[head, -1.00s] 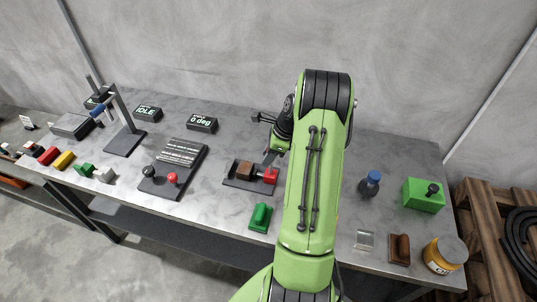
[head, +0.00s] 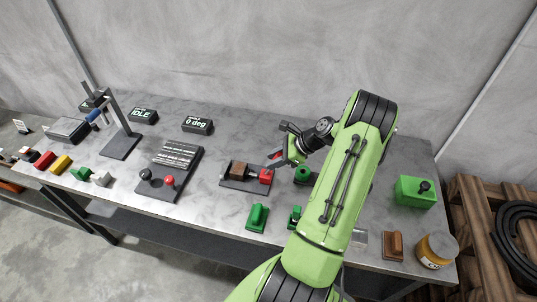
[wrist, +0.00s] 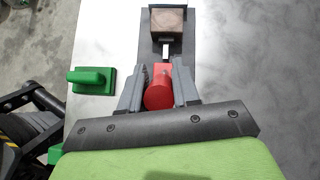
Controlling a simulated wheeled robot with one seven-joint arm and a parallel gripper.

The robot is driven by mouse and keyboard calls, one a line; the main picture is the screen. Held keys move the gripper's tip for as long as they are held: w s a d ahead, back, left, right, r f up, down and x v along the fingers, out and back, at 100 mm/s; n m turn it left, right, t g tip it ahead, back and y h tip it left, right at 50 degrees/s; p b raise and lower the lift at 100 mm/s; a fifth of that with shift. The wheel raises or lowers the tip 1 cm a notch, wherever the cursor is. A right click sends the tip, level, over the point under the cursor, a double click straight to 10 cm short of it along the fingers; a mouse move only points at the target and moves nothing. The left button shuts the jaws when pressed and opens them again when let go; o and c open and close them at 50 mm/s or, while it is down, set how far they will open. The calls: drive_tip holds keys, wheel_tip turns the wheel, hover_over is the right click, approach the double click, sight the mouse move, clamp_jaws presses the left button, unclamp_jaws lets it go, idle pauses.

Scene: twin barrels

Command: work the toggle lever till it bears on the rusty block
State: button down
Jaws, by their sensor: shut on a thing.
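The toggle clamp's dark base plate (head: 232,184) lies mid-bench. On it sit the brown rusty block (head: 239,171) at the left and a red part of the clamp (head: 266,176) at the right. In the wrist view the rusty block (wrist: 167,20) is at the top, with a pale metal rod (wrist: 166,50) running from it toward the red toggle lever (wrist: 160,92). My gripper (wrist: 159,78) has a grey finger on each side of the lever and is shut on it. In the head view my gripper (head: 280,157) is above the clamp's right end. I cannot tell whether the rod touches the block.
A green piece (head: 257,217) stands in front of the clamp; it also shows in the wrist view (wrist: 91,79). A green round piece (head: 303,176) stands to the right. A dark panel with knobs (head: 172,170) is to the left. Bench between panel and clamp is clear.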

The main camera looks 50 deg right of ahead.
drive_tip(key=shift+s+d+f+t+y, duration=0.25)
drive_tip(key=shift+s+f+t+y, duration=0.15)
drive_tip(key=shift+t, duration=0.2)
drive_tip(key=shift+s+d+f+t+y, duration=0.15)
drive_tip(key=shift+s+d+t+y, duration=0.15)
drive_tip(key=shift+s+t, duration=0.25)
drive_tip(key=shift+s+d+f+t+y+b, duration=0.2)
drive_tip(key=shift+s+f+t+y+b, duration=0.25)
drive_tip(key=shift+t+b, duration=0.35)
drive_tip(key=shift+s+d+f+t+y+b, duration=0.2)
drive_tip(key=shift+s+f+t+y+b, duration=0.25)
drive_tip(key=shift+t+b, duration=0.3)
drive_tip(key=c, duration=0.9)
unclamp_jaws()
drive_tip(key=b+v, duration=0.1)
drive_tip(key=v, duration=1.4)
drive_tip(key=shift+s+d, duration=0.2)
drive_tip(key=shift+s, duration=0.2)
